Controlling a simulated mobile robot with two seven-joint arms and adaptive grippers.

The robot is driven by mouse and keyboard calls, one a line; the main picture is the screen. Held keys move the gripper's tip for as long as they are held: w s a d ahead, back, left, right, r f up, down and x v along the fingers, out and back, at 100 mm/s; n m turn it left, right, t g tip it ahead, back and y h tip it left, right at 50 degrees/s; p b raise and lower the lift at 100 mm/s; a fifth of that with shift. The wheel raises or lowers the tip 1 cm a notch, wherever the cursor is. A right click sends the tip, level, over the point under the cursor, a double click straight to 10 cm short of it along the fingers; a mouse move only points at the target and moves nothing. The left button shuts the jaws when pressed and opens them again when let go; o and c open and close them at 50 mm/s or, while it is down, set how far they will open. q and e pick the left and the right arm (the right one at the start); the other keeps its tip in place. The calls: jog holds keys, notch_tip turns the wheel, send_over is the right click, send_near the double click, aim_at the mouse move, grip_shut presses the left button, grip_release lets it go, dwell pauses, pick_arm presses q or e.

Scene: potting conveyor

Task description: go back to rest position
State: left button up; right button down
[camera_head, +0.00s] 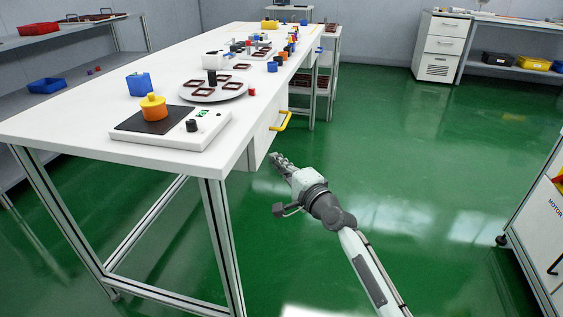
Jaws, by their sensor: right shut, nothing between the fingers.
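My right gripper (277,160) is shut and empty. It is in front of the drawer side of the white table, below the tabletop and a little below the yellow drawer handle (282,121). It looks apart from the handle, though the exact gap is hard to judge. My right arm reaches up to it from the bottom right, over the green floor. My left gripper is not in view.
The long white table (60,128) fills the left. On it stand a scale (205,130) with an orange and yellow item (154,108), a blue bin (139,84) and a round plate (190,95). A white cabinet (546,232) stands at right. Floor between is clear.

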jog(key=v, duration=1)
jog(key=s+d+f+n+g+h, duration=0.1)
jog(key=s+d+f+n+g, duration=0.2)
jog(key=f, duration=0.4)
jog(key=s+d+f+n+g+h, duration=0.1)
jog(key=s+f+n+h, duration=0.1)
jog(key=s+f, duration=0.4)
jog(key=s+d+f+n+g+h, duration=0.1)
jog(key=s+d+f+n+g, duration=0.15)
jog(key=f, duration=0.65)
jog(key=s+d+f+n+g+h, duration=0.3)
jog(key=s+d+f, duration=0.3)
jog(key=s, duration=0.4)
jog(key=s+d+f+n+g+h, duration=0.3)
jog(key=s+d+f, duration=0.3)
jog(key=s, duration=0.4)
jog(key=shift+d+f, duration=0.3)
jog(key=shift+d, duration=0.5)
